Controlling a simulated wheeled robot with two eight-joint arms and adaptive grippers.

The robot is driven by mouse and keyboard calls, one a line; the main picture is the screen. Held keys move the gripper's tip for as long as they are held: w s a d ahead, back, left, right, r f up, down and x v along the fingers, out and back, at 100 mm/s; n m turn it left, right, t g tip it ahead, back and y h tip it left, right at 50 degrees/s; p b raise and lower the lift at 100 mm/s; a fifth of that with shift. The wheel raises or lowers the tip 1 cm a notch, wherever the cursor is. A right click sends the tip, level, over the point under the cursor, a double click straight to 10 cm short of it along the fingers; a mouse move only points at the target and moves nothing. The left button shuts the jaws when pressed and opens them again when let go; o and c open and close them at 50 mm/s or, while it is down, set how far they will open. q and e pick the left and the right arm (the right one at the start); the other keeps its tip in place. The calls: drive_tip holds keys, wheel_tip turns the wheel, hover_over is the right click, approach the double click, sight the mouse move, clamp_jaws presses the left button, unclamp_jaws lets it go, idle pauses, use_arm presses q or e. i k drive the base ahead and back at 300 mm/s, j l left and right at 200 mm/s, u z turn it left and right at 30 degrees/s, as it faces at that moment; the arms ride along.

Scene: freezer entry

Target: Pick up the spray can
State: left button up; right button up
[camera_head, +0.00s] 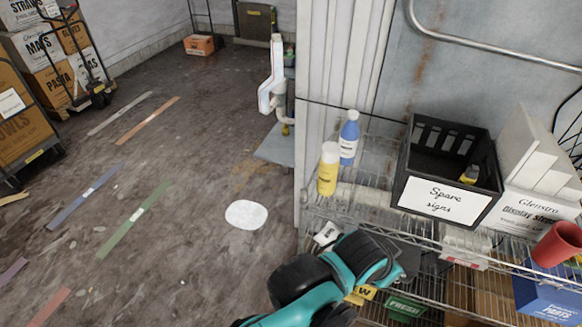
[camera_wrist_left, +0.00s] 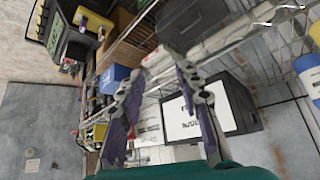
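The spray can appears to be the yellow can (camera_head: 327,172) with a white top, upright at the left end of the wire shelf in the head view. A blue bottle (camera_head: 349,140) with a white cap stands just behind it. My left arm reaches in at the bottom middle of the head view, its gripper hidden there. In the left wrist view my left gripper (camera_wrist_left: 160,75) shows two spread fingers with nothing held between them. Blue and yellow containers show partly at that view's right edge. My right gripper is in neither view.
A black crate labelled "Spare signs" (camera_head: 402,180) stands right of the bottles. A red cup (camera_head: 558,244) and a white box (camera_head: 525,215) are farther right. The wire shelf (camera_head: 385,222) has a lower tier with boxes. The floor at left is mostly open.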

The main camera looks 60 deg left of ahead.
sight(329, 160)
drive_tip(key=l+u, duration=0.1)
drive_tip(key=u, duration=1.05)
drive_tip(key=i+j+u, duration=0.1)
drive_tip(key=u, duration=0.35)
